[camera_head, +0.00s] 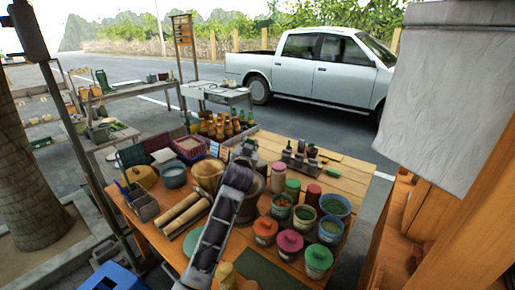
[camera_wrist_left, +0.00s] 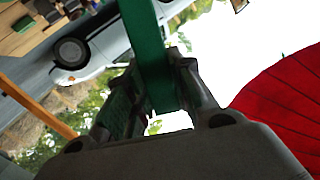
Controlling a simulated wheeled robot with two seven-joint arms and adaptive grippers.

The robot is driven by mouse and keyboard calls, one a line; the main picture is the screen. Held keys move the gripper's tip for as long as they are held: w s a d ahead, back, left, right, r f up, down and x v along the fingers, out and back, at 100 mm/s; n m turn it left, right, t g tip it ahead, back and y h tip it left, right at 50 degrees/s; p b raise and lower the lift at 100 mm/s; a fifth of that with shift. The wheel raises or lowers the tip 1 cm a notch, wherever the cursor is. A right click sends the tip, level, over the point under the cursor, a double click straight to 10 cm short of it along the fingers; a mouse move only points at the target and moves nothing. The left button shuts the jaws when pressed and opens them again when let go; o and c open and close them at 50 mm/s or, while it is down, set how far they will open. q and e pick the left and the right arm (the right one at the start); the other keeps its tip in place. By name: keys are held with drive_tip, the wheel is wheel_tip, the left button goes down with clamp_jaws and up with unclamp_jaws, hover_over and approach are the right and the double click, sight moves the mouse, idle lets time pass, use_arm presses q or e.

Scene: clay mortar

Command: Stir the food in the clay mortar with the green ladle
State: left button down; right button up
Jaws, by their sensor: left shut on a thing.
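The brown clay mortar (camera_head: 254,202) stands near the middle of the wooden table in the head view. My left arm crosses in front of it and hides much of it, and the food inside is not seen. My left gripper (camera_head: 247,148) is above and just behind the mortar. In the left wrist view my left gripper (camera_wrist_left: 152,92) is shut on the green ladle (camera_wrist_left: 148,45), whose flat green handle runs up between the fingers. The ladle's bowl cannot be made out. My right gripper is not in view.
Several lidded jars and pots (camera_head: 290,243) crowd the table right of the mortar. A tan container (camera_head: 207,176) and wooden rolls (camera_head: 184,212) lie left. Several bottles (camera_head: 222,127) stand behind. Bare planks of the table (camera_head: 345,177) show at the right.

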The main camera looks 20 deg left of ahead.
use_arm(q)
drive_tip(key=a+n, duration=0.1)
drive_tip(key=a+r+n+p, duration=0.1)
drive_tip(key=a, duration=0.1)
drive_tip(key=a+n+p, duration=0.1)
drive_tip(key=a, duration=0.1)
drive_tip(key=shift+s+r+h, duration=0.3)
drive_tip(key=shift+s, duration=0.1)
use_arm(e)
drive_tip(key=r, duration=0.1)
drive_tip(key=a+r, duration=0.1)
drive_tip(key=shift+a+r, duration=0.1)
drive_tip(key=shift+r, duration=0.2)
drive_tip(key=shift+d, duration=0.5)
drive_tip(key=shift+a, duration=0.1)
